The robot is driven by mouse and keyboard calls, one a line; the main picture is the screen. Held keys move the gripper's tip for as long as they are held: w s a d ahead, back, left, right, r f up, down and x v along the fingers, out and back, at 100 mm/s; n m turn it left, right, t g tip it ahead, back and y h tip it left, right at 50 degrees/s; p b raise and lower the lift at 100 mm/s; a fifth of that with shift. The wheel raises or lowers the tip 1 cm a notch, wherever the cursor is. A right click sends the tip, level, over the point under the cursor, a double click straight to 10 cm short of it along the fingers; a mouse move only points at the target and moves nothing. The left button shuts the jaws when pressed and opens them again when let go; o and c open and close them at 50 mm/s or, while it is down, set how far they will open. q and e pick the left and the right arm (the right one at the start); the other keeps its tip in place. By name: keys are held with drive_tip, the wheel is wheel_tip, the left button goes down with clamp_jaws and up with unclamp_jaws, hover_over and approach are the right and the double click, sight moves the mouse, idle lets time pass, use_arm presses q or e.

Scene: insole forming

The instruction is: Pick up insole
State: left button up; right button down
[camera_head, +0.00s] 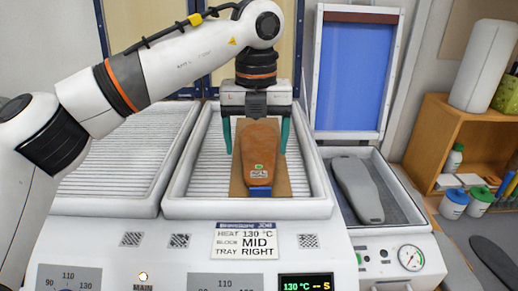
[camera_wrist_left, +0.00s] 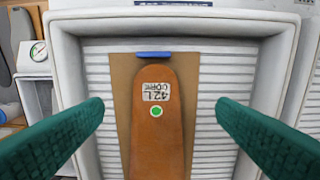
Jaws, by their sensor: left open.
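A brown insole (camera_head: 261,152) lies on a tan board (camera_head: 238,185) in the ribbed middle tray (camera_head: 200,185) of the white heating machine. It has a label and a green dot near its front end, and a blue piece sits at that end. The insole also shows in the left wrist view (camera_wrist_left: 158,135), its label reading 42 L. My left gripper (camera_head: 256,140) is above the board with its green fingers apart, one on each side of the insole. In the left wrist view the fingers are clear of the insole's edges. My right gripper is not in view.
A second ribbed tray (camera_head: 120,160) lies left and is empty. At right a dark grey sole-shaped form (camera_head: 357,188) lies in a bin below a raised blue panel (camera_head: 350,80). A wooden shelf (camera_head: 460,140) with bottles and tubs stands farther right.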

sight(259, 172)
use_arm(q)
drive_tip(key=shift+w+f, duration=0.15)
drive_tip(key=shift+f, duration=0.55)
drive_tip(key=f+p, duration=0.1)
drive_tip(key=f, duration=0.1)
drive_tip(key=f+p, duration=0.1)
drive_tip(key=f, duration=0.1)
drive_tip(key=shift+w+d+f+p, duration=0.15)
drive_tip(key=shift+w+d+p, duration=0.05)
drive_tip(key=shift+p, duration=0.15)
drive_tip(key=shift+f, duration=0.35)
drive_tip(key=c, duration=1.1)
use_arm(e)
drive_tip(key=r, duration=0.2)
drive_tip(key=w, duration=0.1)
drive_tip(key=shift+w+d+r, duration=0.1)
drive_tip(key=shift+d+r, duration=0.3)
use_arm(q)
drive_tip(key=shift+r, duration=0.1)
